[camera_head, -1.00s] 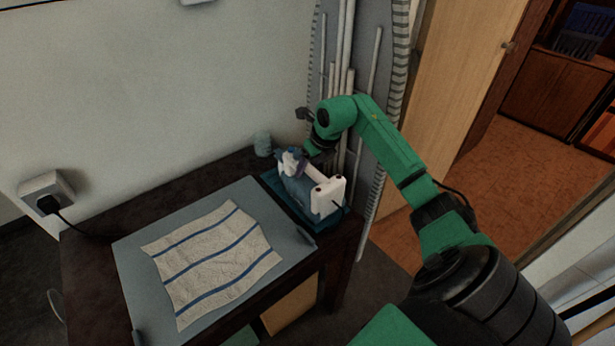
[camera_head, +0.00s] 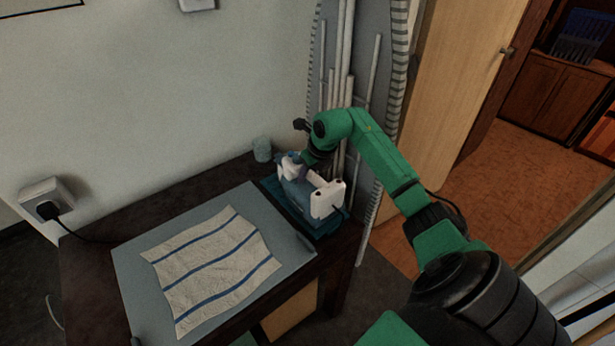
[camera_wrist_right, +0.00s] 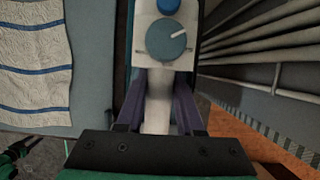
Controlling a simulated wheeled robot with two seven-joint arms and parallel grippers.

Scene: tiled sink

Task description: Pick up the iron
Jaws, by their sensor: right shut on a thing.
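The iron (camera_head: 328,199) is white and blue and stands on a dark teal rest (camera_head: 272,186) at the back right of the dark table. My right gripper (camera_head: 309,171) reaches down to it from behind and above. In the right wrist view, the gripper's purple fingers (camera_wrist_right: 159,108) are on both sides of the iron's white handle (camera_wrist_right: 157,88), shut on it. The round blue-grey dial (camera_wrist_right: 166,40) shows just beyond the fingers. The fingertips are mostly hidden in the head view. My left gripper is not in view.
A grey ironing pad (camera_head: 128,262) with a blue-striped cloth (camera_head: 214,262) lies left of the iron. A small glass (camera_head: 262,149) stands behind it. A plug with a cord sits in a wall socket (camera_head: 47,199).

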